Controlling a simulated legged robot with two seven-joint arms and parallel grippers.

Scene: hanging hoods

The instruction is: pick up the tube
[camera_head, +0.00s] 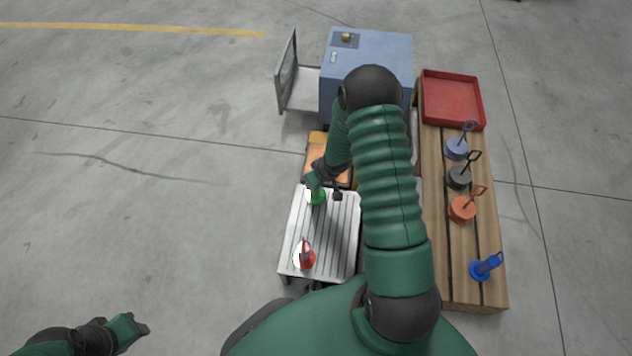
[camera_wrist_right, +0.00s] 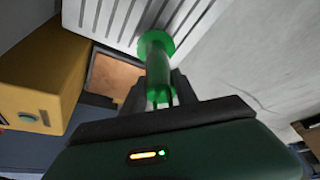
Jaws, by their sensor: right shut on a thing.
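A green tube (camera_wrist_right: 155,70) with a wide round flange is between the fingers of my right gripper (camera_wrist_right: 158,98) in the right wrist view. The gripper is shut on its narrow handle end. The flange lies against or just over the white slatted surface; I cannot tell if they touch. In the head view the green tube (camera_head: 316,196) shows at the far end of the white slatted table (camera_head: 335,235), partly hidden by my right gripper (camera_head: 318,187). My left gripper (camera_head: 138,326) is low at the left over bare floor, and its finger opening is not clear.
A red-and-white object (camera_head: 306,259) stands on the near end of the slatted table. A blue cabinet (camera_head: 385,50) with an open door (camera_head: 288,75) stands behind.

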